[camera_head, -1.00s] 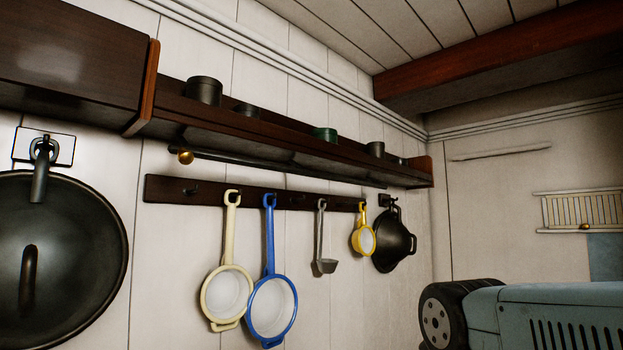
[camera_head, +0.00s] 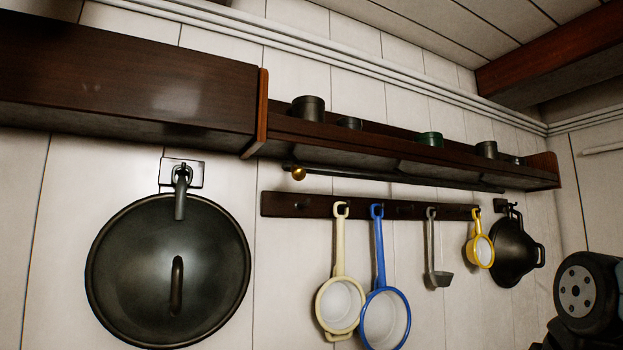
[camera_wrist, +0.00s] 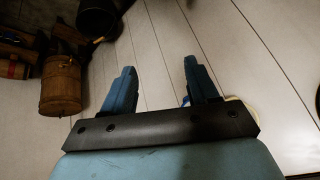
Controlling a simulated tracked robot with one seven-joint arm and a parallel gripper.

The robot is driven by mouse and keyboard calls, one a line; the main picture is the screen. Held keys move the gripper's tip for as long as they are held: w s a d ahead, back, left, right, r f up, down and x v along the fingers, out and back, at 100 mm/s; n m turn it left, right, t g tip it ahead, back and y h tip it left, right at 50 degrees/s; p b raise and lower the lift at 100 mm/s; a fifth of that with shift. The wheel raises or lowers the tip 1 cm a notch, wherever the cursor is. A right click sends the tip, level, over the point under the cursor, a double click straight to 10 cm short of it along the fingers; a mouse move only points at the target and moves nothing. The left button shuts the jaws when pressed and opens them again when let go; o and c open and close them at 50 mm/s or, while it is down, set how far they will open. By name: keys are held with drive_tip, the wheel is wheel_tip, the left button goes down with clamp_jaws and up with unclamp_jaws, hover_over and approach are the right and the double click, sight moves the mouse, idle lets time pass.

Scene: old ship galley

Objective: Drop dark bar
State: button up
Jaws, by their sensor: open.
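My gripper (camera_wrist: 161,82) shows in the wrist view with its two blue fingers spread apart. Only pale planked wall or floor shows between them, with nothing held. A black bolted crosspiece at the finger bases looks like part of my gripper. In the head view, a dark wooden hook bar (camera_head: 280,204) is fixed along the white wall. A thin dark rod (camera_head: 400,180) with a brass knob runs just above it, under the shelf. I cannot tell which is the dark bar meant. No loose dark bar is seen in either view.
A cream ladle (camera_head: 340,300), a blue ladle (camera_head: 384,318), a grey ladle (camera_head: 438,278) and a yellow ladle (camera_head: 482,250) hang on the wall. A large dark lid (camera_head: 135,270) hangs left. A dark shelf (camera_head: 545,175) bears small pots. A wooden bucket (camera_wrist: 62,87) shows in the wrist view.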

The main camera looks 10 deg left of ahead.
drive_tip(key=w+a+r+n+y, duration=0.1)
drive_tip(key=w+a+r+y, duration=0.35)
drive_tip(key=a+r, duration=0.4)
drive_tip(key=w+a+r+n+y, duration=0.2)
drive_tip(key=w+a+r+y, duration=0.25)
drive_tip(key=r, duration=0.65)
drive_tip(key=n+g+y, duration=0.1)
drive_tip(key=n+y, duration=0.1)
drive_tip(key=y, duration=0.4)
approach(291, 174)
drive_tip(key=x, duration=1)
drive_tip(key=shift+w+a+f, duration=0.1)
drive_tip(key=shift+w, duration=0.3)
clamp_jaws()
